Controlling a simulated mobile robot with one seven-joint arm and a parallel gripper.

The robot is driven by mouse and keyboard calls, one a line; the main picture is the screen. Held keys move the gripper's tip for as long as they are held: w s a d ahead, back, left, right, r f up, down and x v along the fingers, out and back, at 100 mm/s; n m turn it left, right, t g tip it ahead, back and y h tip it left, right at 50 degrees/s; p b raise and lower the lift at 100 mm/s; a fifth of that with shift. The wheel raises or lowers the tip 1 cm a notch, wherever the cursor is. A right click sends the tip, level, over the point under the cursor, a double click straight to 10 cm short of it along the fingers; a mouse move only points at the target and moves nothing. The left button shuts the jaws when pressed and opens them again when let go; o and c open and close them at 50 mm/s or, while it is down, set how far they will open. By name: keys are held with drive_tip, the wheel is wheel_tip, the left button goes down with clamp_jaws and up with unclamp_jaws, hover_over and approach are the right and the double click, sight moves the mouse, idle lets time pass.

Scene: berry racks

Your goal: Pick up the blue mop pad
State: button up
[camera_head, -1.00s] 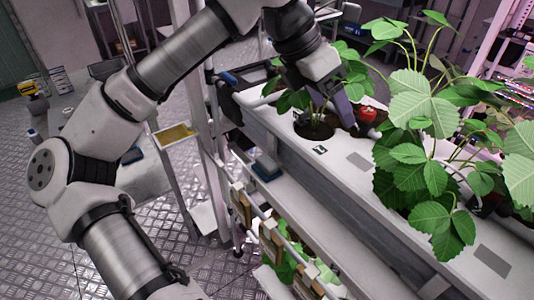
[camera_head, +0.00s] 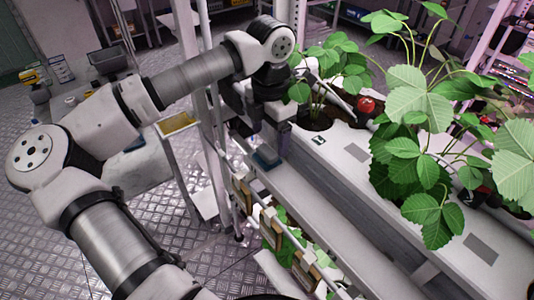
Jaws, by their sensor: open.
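The blue mop pad, seen as a small blue block (camera_head: 264,158), lies on the lower white ledge beside the plant trough. My gripper (camera_head: 276,144) points down just above and beside it, at the right of the pad. Its jaws are open and no object shows between them. The fingertips are dark and small here, and part of the pad's right side is hidden behind them. I cannot tell whether they touch the pad.
The white plant trough (camera_head: 352,185) runs along the right with leafy plants and a red berry (camera_head: 366,104). White rack posts stand left of my gripper. A yellow-topped tray (camera_head: 177,124) stands farther left. The ledge is clear toward the front right.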

sight(266, 151)
drive_tip(key=shift+w+a+f+p, duration=0.15)
drive_tip(key=shift+f+p, duration=0.25)
drive_tip(key=shift+f, duration=0.8)
drive_tip(key=shift+w+a+f+p, duration=0.1)
drive_tip(key=shift+f+p, duration=0.3)
drive_tip(key=shift+f, duration=0.75)
drive_tip(key=c, duration=1.1)
drive_tip(key=shift+a+r, duration=0.1)
drive_tip(key=shift+s+r+b, duration=0.1)
drive_tip(key=shift+r+b, duration=0.05)
drive_tip(key=shift+b, duration=0.4)
drive_tip(key=r, duration=0.2)
drive_tip(key=r+b, duration=0.1)
drive_tip(key=r, duration=0.1)
drive_tip(key=r+b, duration=0.1)
drive_tip(key=r, duration=0.1)
drive_tip(key=shift+s+a+r, duration=0.2)
drive_tip(key=shift+a+r, duration=0.05)
drive_tip(key=shift+a, duration=0.05)
drive_tip(key=s+a+b, duration=0.1)
drive_tip(key=s+a, duration=0.2)
drive_tip(key=a, duration=0.2)
drive_tip(key=s+a+b, duration=0.2)
drive_tip(key=s+a, duration=0.2)
drive_tip(key=a, duration=0.1)
drive_tip(key=s+a+b, duration=0.2)
drive_tip(key=s+a, duration=0.2)
drive_tip(key=a, duration=0.1)
drive_tip(key=shift+s+a, duration=0.15)
drive_tip(key=shift+a, duration=0.05)
